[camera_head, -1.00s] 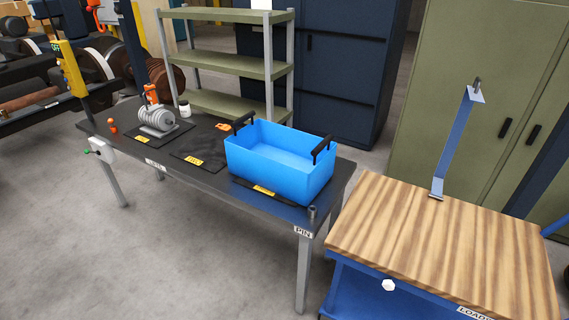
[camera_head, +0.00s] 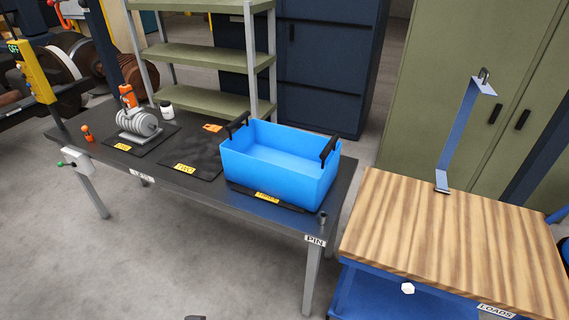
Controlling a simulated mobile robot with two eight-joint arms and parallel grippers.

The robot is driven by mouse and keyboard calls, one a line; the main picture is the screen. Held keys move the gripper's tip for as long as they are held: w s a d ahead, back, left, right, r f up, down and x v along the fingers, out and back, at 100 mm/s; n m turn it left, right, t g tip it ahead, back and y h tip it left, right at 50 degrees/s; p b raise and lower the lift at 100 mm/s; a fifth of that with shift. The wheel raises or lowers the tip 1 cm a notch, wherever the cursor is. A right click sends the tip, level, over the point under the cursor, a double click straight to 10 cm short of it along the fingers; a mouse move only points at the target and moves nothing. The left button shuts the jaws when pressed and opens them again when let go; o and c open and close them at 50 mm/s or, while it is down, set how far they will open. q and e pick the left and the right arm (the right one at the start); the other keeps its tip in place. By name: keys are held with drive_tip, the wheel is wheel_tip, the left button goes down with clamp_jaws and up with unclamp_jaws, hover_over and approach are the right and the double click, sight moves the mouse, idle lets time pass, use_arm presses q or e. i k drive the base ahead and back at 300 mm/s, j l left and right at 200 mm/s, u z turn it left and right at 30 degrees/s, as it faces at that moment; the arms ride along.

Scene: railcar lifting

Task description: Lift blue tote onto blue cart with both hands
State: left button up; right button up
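The blue tote (camera_head: 272,177) stands upright on the right part of the dark table (camera_head: 185,200). It looks empty and has a black handle at its left end and another at its right end. A black mat with a yellow label lies under it. The blue cart (camera_head: 375,294) with its striped wooden top (camera_head: 450,240) stands to the right of the table. The cart top is bare except for an upright bent blue metal bracket (camera_head: 460,130) at its back edge. Neither of my grippers can be made out; a small dark piece shows at the bottom edge.
A grey spool-like device (camera_head: 138,122), a white jar (camera_head: 166,109) and small orange items sit on the table's left part. A green shelf rack (camera_head: 205,60) and dark blue cabinet (camera_head: 325,65) stand behind. A pin (camera_head: 322,217) rises at the table's front right corner. Floor in front is clear.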

sight(442, 229)
drive_tip(key=i+j+z, duration=0.15)
drive_tip(key=j, duration=0.2)
drive_tip(key=i+j+z, duration=0.2)
drive_tip(key=j, duration=0.2)
drive_tip(key=i+j+z, duration=0.15)
drive_tip(key=j, duration=0.25)
drive_tip(key=j+z, duration=0.15)
drive_tip(key=j, duration=0.25)
drive_tip(key=i+j+z, duration=0.2)
drive_tip(key=j, duration=0.2)
drive_tip(key=k, duration=0.05)
